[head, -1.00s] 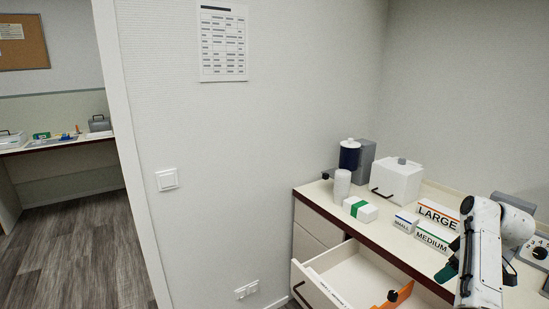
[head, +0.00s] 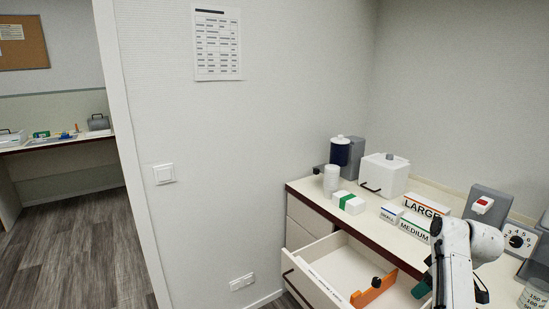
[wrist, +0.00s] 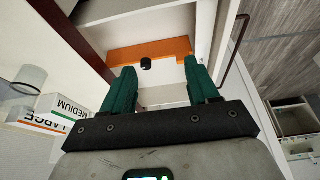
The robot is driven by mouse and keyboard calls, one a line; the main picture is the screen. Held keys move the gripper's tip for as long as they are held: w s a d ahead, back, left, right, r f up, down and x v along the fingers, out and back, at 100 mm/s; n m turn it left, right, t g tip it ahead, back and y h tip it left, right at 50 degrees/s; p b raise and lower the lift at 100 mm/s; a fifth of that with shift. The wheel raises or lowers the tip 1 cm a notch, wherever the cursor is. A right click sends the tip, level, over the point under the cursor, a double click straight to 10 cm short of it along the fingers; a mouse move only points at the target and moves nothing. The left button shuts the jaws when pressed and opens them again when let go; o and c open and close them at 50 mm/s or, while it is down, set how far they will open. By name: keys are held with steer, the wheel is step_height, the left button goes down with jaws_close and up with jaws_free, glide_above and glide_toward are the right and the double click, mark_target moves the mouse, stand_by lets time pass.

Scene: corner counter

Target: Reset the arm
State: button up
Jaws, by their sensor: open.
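My gripper (wrist: 160,72) shows in the wrist view with its two green fingers spread apart and nothing between them. Beyond the fingers lies the open drawer (wrist: 119,12) with an orange divider (wrist: 125,56) that carries a black knob. In the head view my white arm comes in at the lower right, in front of the counter. A green finger of my gripper (head: 422,288) shows beside the arm, near the open drawer (head: 316,262); the rest of the gripper is hidden or cut off.
On the counter stand LARGE (head: 424,207) and MEDIUM (head: 414,229) boxes, a small box, a green-banded white box (head: 348,202), a white bin (head: 386,176) and a dark-blue-and-white container. A grey red-switch device (head: 485,206), numbered dial (head: 519,241) and beaker (head: 535,295) are near my arm.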

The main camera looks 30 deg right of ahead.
steer(key=a+f, duration=0.5)
steer(key=a, duration=0.7)
steer(key=s+a+t, duration=0.1)
steer(key=s+a, duration=0.4)
steer(key=a, duration=0.7)
steer(key=s+a, duration=0.5)
steer(key=a, duration=0.7)
steer(key=s+f+g+b, duration=0.2)
steer(key=s+f+b, duration=0.3)
steer(key=f, duration=0.3)
steer(key=s+d+f+m+g+b, duration=0.1)
steer(key=s+f+g+b, duration=0.1)
steer(key=s+f+b, duration=0.3)
step_height(320, 180, down, 3)
steer(key=shift+s+f, duration=0.2)
steer(key=shift+s, duration=0.6)
